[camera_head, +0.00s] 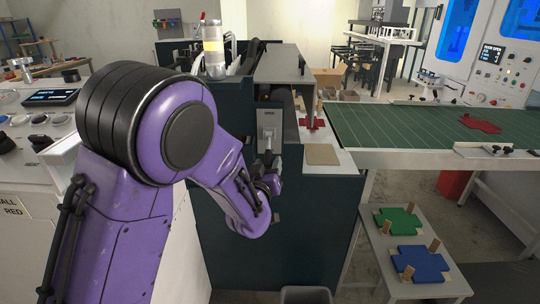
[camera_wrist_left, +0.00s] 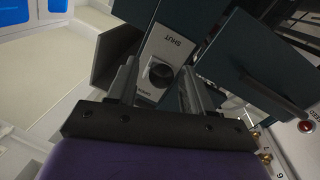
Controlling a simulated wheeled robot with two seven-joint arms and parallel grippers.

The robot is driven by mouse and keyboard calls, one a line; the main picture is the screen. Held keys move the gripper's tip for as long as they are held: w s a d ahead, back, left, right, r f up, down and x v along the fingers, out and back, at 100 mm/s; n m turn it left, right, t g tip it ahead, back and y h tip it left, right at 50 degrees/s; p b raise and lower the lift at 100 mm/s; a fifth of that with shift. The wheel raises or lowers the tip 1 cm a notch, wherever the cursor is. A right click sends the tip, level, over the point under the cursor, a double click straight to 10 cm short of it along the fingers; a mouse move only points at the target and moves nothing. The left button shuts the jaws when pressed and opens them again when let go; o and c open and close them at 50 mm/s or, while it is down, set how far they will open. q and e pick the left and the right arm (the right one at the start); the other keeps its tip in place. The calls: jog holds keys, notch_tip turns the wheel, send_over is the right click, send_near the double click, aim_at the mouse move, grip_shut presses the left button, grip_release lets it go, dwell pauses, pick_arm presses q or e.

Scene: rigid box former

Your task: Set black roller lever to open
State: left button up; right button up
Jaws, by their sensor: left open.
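The black roller lever shows in the left wrist view as a round dark knob (camera_wrist_left: 160,74) on a pale plate (camera_wrist_left: 172,48) marked SHUT at one end. Lettering at the plate's other end is too small to read surely. In the head view the pale lever plate (camera_head: 269,122) is on the dark green machine, and my gripper partly hides the area below it. My left gripper (camera_wrist_left: 156,85) is open, its two fingers on either side of the knob in the picture. I cannot tell whether they touch it. In the head view my left gripper (camera_head: 270,178) is in front of the machine.
The dark green machine body (camera_head: 310,225) fills the space below the lever. A green cutting table (camera_head: 400,125) stands to the right. A low stand holds a green cross-shaped piece (camera_head: 398,221) and a blue one (camera_head: 420,263). A white control console (camera_head: 20,150) is at left.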

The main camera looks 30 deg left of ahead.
aim_at(270, 159)
pick_arm(q)
jog(key=shift+x, duration=1.9)
pick_arm(e)
jog(key=shift+r, duration=0.5)
